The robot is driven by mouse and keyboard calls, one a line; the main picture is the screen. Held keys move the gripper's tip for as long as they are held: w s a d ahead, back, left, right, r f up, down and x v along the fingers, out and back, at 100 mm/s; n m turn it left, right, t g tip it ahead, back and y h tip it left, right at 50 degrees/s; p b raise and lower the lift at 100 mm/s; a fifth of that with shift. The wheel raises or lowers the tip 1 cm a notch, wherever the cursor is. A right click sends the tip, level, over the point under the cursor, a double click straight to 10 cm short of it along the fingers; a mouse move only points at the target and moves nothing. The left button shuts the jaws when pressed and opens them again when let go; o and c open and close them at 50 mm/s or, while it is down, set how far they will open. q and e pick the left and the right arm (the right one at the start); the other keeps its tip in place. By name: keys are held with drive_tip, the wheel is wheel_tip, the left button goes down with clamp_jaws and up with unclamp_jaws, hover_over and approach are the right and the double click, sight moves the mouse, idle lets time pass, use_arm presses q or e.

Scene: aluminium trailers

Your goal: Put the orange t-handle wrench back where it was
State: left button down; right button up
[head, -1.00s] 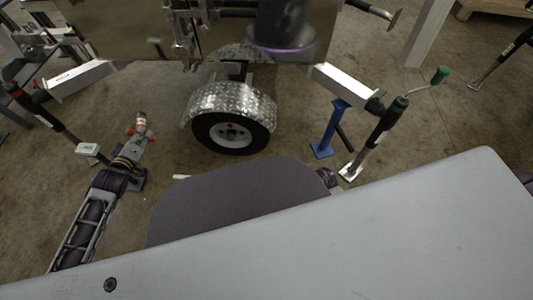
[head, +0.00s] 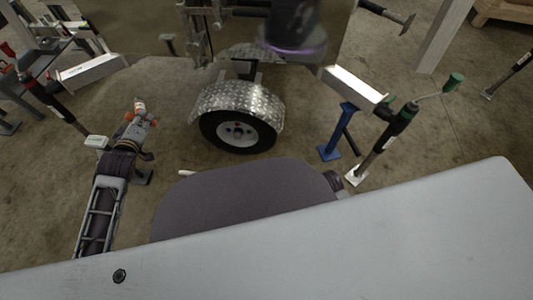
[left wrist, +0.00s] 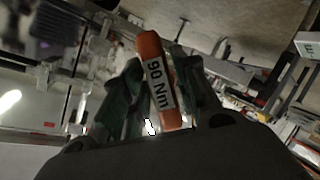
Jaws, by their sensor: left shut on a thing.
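The orange t-handle wrench (left wrist: 158,75) is gripped between the fingers of my left gripper (left wrist: 165,100) in the left wrist view. The wrench's shaft is hidden by the gripper. My right gripper does not show in the head view.
A trailer wheel (head: 238,132) under a shiny fender (head: 240,98) stands ahead. A blue stand (head: 332,140) and a green-handled jack (head: 385,143) are to its right. A black jack post (head: 55,105) stands left of my gripper. Open floor lies between gripper and wheel.

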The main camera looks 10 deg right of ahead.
use_arm(q)
drive_tip(key=d+y, duration=0.1)
drive_tip(key=d, duration=0.6)
drive_tip(key=shift+d+n, duration=0.2)
drive_tip(key=shift+n, duration=0.1)
drive_tip(key=shift+d, duration=0.1)
drive_tip(key=shift+r, duration=0.1)
